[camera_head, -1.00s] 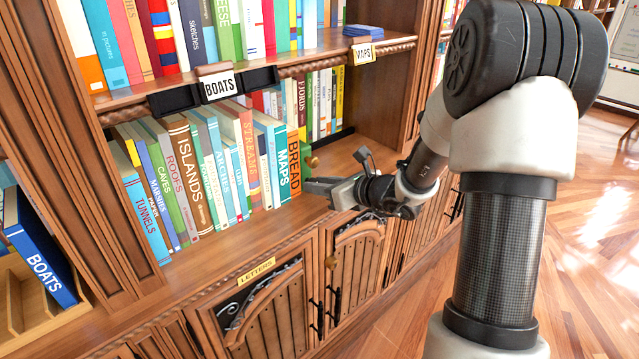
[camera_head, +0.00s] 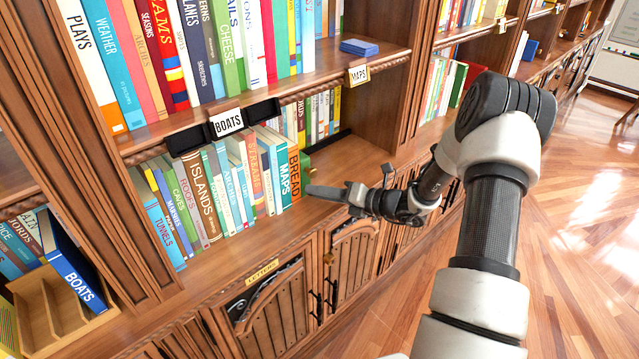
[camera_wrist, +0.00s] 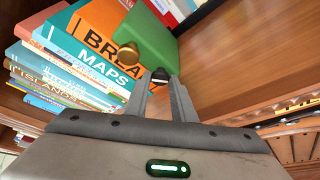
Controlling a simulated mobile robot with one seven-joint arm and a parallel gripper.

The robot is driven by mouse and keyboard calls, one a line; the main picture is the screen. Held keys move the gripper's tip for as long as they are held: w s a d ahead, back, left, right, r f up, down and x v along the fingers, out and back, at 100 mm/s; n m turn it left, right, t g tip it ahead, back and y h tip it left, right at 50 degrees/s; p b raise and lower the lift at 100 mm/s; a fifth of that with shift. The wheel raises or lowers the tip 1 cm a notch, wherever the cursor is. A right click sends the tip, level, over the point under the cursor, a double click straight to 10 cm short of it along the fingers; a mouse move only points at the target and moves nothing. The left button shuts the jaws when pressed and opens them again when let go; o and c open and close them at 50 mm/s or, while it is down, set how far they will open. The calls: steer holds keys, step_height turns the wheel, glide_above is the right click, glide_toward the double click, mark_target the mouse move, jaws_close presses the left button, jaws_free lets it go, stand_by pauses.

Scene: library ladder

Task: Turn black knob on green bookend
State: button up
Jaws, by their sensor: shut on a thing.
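The green bookend (camera_wrist: 153,38) stands against the orange BREAD book (camera_wrist: 97,22) at the end of a row on the lower shelf. In the head view only a small bit of the bookend (camera_head: 306,164) shows. A brass-coloured knob (camera_wrist: 127,55) sits on its face. The black knob (camera_wrist: 160,75) is small and lies between my fingertips in the wrist view. My gripper (camera_wrist: 160,82) is shut on the black knob, with the fingers partly hiding it. In the head view my gripper (camera_head: 310,191) reaches in from the right; the black knob is hidden there.
The MAPS book (camera_head: 285,178) and several others fill the shelf to the left. An upper shelf with a BOATS label (camera_head: 227,122) hangs above. Bare shelf (camera_head: 350,160) lies to the right of the bookend. Cabinet doors (camera_head: 354,258) are below.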

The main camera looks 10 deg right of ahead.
steer(key=m+y+p, duration=0.1)
steer(key=m, duration=0.2)
steer(key=shift+d+f+y, duration=0.1)
steer(key=shift+f+y, duration=0.05)
steer(key=shift+y, duration=0.15)
steer(key=shift+f+m+t+y+p, duration=0.15)
steer(key=shift+m+t+y+p, duration=0.4)
steer(key=shift+m, duration=1.05)
steer(key=o, duration=1)
steer(key=shift+f, duration=0.1)
